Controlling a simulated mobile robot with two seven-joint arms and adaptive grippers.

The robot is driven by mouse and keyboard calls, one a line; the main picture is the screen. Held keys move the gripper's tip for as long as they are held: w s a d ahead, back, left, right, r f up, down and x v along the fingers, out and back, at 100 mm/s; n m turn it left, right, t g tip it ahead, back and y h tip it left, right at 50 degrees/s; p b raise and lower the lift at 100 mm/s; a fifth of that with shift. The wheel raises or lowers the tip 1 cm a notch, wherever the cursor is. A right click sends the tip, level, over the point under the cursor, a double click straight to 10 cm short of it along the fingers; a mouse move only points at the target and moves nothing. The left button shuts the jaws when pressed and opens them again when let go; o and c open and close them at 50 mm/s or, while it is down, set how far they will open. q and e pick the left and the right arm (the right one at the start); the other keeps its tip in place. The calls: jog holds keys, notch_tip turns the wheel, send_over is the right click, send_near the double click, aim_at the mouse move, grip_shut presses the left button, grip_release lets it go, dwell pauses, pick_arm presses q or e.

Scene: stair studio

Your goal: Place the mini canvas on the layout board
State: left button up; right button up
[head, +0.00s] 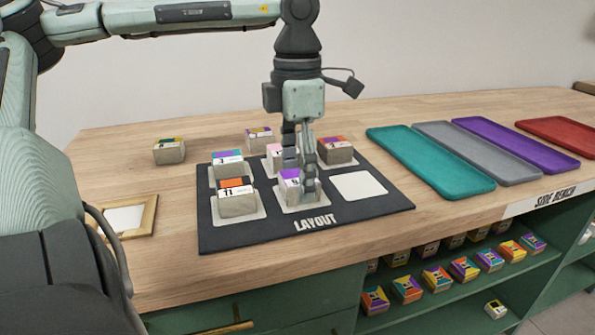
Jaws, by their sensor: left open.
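The dark layout board (222,234) lies on the wooden bench, with pale squares in two rows. Several mini canvases, small blocks with coloured tops, stand on it. One with a purple top (289,188) is on the front middle square. One with an orange and dark top (238,204) is at front left. The front right square (359,185) is bare. My left gripper (302,183) points down, open, with its fingers at the purple-topped mini canvas and partly hiding it. Whether they touch it I cannot tell. My right gripper is not in view.
Two more blocks (169,151) (259,138) stand behind the board. A wooden frame (150,214) lies at left. Teal (430,160), grey (478,152), purple (516,144) and red (565,135) trays lie at right. Several blocks fill the green shelves (420,306) below.

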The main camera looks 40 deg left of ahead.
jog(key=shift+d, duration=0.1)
pick_arm(q)
jog(key=shift+r, duration=0.25)
notch_tip(320, 180, up, 12)
jog(key=shift+f+p, duration=0.15)
jog(key=shift+p, duration=0.2)
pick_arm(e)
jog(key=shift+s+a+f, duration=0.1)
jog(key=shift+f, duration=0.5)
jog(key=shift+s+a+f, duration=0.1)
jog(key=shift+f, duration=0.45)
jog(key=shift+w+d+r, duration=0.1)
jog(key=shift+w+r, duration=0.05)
